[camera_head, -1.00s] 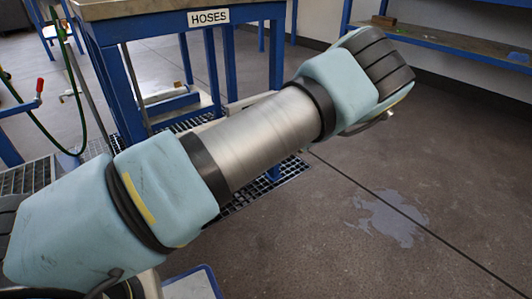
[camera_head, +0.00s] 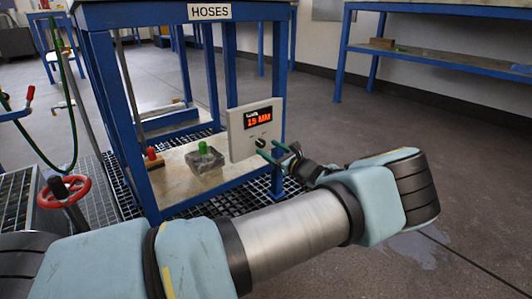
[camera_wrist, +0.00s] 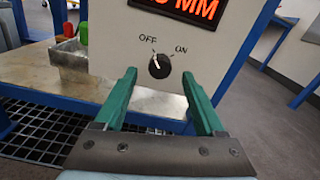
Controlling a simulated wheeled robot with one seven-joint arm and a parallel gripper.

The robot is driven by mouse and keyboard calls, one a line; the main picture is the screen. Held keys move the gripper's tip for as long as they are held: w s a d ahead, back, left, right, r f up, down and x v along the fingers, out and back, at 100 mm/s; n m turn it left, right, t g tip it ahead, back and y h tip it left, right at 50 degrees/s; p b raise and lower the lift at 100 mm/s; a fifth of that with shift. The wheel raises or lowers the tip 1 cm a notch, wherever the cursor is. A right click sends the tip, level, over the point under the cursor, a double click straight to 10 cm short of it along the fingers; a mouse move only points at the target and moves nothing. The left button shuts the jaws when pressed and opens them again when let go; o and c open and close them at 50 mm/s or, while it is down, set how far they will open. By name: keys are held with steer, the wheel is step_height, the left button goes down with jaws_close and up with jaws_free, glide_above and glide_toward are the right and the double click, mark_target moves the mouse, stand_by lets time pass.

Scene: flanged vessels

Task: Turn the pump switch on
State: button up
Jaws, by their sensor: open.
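The pump switch is a round black knob (camera_wrist: 159,66) on a pale panel (camera_wrist: 110,35), with OFF at its upper left and ON at its upper right. Its white mark points up and left, toward OFF. In the head view the panel (camera_head: 239,135) hangs at the blue bench's front right, and the knob (camera_head: 261,142) shows low on it. My gripper (camera_wrist: 160,84) has green fingers, open and empty. The fingertips are either side of the knob's lower part in the wrist view; I cannot tell whether they touch it. The head view also shows my gripper (camera_head: 279,154) close before the panel.
A red lit display (camera_head: 258,117) sits above the knob. A green-topped block (camera_head: 204,161) and a red-topped item (camera_head: 152,158) are on the bench's lower shelf. A red handwheel (camera_head: 63,191) stands at left. Open floor lies right of the bench.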

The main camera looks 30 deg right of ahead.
mark_target(261, 144)
steer(key=shift+w+a, duration=0.2)
steer(key=shift+w, duration=1)
jaws_close()
